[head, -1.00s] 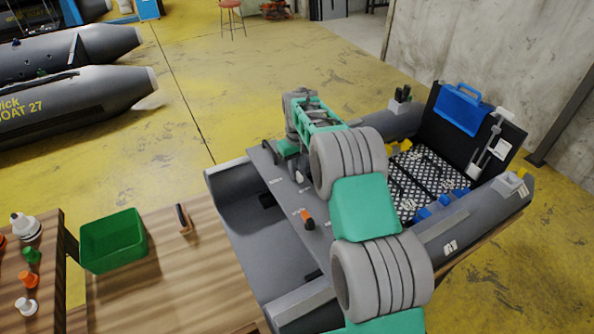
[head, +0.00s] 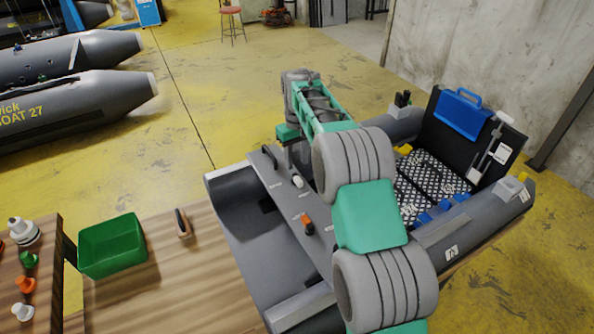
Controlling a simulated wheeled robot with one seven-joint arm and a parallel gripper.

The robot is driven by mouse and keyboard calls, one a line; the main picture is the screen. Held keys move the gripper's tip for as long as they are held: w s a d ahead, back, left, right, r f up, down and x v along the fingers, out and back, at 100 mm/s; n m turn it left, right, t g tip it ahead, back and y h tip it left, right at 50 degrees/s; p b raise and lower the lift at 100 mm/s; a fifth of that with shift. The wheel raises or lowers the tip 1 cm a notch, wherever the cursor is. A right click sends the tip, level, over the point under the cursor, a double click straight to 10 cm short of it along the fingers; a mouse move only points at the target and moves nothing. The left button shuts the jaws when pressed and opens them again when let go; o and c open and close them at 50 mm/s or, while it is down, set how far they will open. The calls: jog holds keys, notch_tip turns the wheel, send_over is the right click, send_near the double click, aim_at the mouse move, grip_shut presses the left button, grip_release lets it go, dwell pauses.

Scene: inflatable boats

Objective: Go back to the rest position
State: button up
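My arm, grey and teal, reaches from the bottom right up over the grey inflatable boat (head: 240,200). Its end bends down at the far end of the boat's grey board. My gripper (head: 297,155) is around there, above the board and mostly hidden by my arm links. Its fingers are too small and covered to tell whether they are open or shut, or whether anything is held. A dark handle (head: 269,158), a white knob (head: 297,182) and an orange-and-black knob (head: 307,222) are on the board.
A wooden table (head: 200,270) at lower left bears a green bin (head: 112,246) and a dark tool with an orange edge (head: 183,223). Several coloured knobs stand at far left. A blue case (head: 461,113) is at the boat's right end. The yellow floor beyond is mostly clear.

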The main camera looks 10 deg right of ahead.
jog(key=shift+r, duration=0.5)
jog(key=shift+s+r, duration=0.1)
jog(key=shift+r, duration=0.1)
jog(key=s+r+m+t, duration=0.1)
jog(key=s+r, duration=0.7)
jog(key=s, duration=0.4)
jog(key=s+f+m+t, duration=0.1)
jog(key=s+f, duration=0.1)
jog(key=s, duration=0.8)
jog(key=s+a+f+m+t, duration=0.1)
jog(key=s+f, duration=0.1)
jog(key=s, duration=0.8)
